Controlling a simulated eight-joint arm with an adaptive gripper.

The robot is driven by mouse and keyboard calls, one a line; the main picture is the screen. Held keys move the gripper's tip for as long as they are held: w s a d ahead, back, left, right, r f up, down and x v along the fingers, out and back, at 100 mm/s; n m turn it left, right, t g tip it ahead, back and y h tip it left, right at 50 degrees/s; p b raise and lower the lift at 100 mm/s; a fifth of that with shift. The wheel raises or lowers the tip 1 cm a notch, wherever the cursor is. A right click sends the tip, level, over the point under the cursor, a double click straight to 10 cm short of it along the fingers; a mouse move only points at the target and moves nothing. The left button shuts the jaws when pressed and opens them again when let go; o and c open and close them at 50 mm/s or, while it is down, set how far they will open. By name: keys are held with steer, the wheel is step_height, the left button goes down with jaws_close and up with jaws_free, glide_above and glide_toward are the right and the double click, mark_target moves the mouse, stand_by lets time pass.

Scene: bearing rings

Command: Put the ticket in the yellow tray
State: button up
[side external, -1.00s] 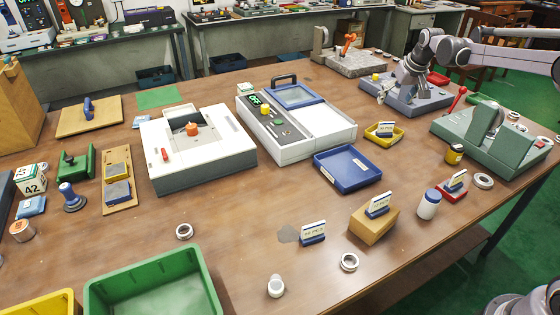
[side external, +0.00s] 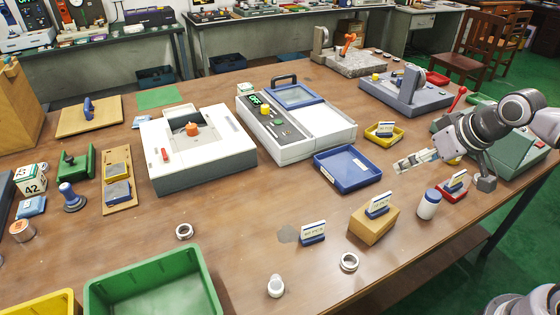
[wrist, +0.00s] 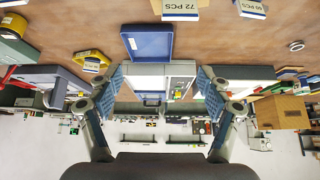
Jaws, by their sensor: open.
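My gripper (side external: 440,174) is open and empty, in the air over the right part of the table, to the right of the blue tray. In the wrist view its two fingers (wrist: 161,76) stand wide apart with nothing between them. The small yellow tray (side external: 398,137) lies behind and left of the gripper; it also shows in the wrist view (wrist: 92,67). A small white card shows at the yellow tray. No loose ticket can be made out for certain; printed cards stand in holders, one marked 72 PCS (wrist: 180,15).
A blue tray (side external: 352,184) lies before the white machine with a display (side external: 315,135). Near my gripper stand a white bottle (side external: 428,205), a red block with a card (side external: 452,196) and a cardboard block (side external: 371,228). A green bin (side external: 150,262) is at front left.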

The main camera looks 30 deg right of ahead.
steer(key=s+f, duration=0.1)
steer(key=s+a+f, duration=0.1)
steer(key=s+f, duration=0.1)
steer(key=shift+s+a, duration=0.25)
steer(key=shift+s, duration=0.15)
